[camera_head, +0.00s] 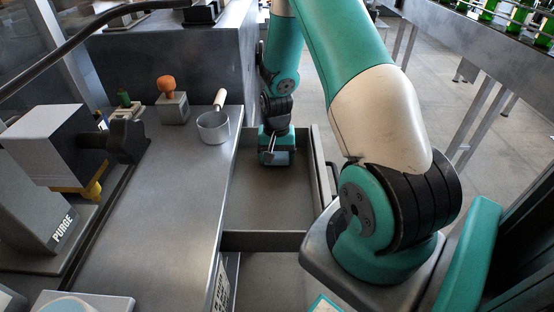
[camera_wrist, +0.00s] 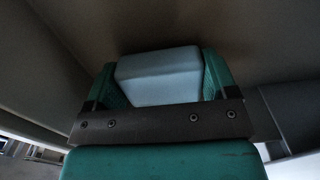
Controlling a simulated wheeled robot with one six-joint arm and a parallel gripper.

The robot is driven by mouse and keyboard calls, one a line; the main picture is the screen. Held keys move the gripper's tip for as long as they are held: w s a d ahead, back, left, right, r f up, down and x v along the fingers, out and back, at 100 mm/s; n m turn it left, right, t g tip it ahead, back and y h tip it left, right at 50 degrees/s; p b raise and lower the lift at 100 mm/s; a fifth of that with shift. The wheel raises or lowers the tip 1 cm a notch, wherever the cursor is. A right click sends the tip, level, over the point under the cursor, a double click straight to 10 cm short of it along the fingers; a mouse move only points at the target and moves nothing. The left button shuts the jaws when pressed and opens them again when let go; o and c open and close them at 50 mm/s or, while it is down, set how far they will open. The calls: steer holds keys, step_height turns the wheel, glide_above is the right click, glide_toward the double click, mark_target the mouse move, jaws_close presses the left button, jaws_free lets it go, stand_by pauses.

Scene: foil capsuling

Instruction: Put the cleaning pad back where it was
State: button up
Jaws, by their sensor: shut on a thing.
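The cleaning pad (camera_wrist: 160,75) is a pale blue-grey block held between the two green fingers of my gripper (camera_wrist: 160,85) in the wrist view. In the head view my gripper (camera_head: 277,157) points down into the far part of an open grey drawer (camera_head: 262,195), to the right of the counter. It is shut on the pad, and a small pale part of the pad shows there. The wrist view shows bare grey surface behind the pad. I cannot tell whether the pad touches the drawer floor.
The drawer has side walls and a divider (camera_head: 262,241) in front of my gripper. On the counter (camera_head: 165,215) stand a metal pot (camera_head: 213,127), an orange-knobbed block (camera_head: 172,108) and a machine marked PURGE (camera_head: 62,228). The counter's middle is clear. Green bottles (camera_head: 489,10) stand on a conveyor at the far right.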

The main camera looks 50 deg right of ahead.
steer(key=shift+f, duration=0.65)
steer(key=shift+f, duration=0.1)
steer(key=o, duration=1)
steer(key=shift+c, duration=0.2)
step_height(320, 180, up, 12)
steer(key=a+r+n+t+y, duration=0.1)
steer(key=a+r+n, duration=0.55)
steer(key=a, duration=0.65)
steer(key=s+a+r+n+y, duration=0.1)
steer(key=s+a+r+n, duration=0.4)
steer(key=s+a, duration=0.3)
steer(key=s+a+r+n+g+y, duration=0.1)
steer(key=s+a+r+n+y, duration=0.1)
steer(key=s+a+r+n, duration=0.3)
steer(key=s+a, duration=0.4)
steer(key=a, duration=0.1)
steer(key=shift+a+r, duration=0.25)
steer(key=shift+r, duration=0.15)
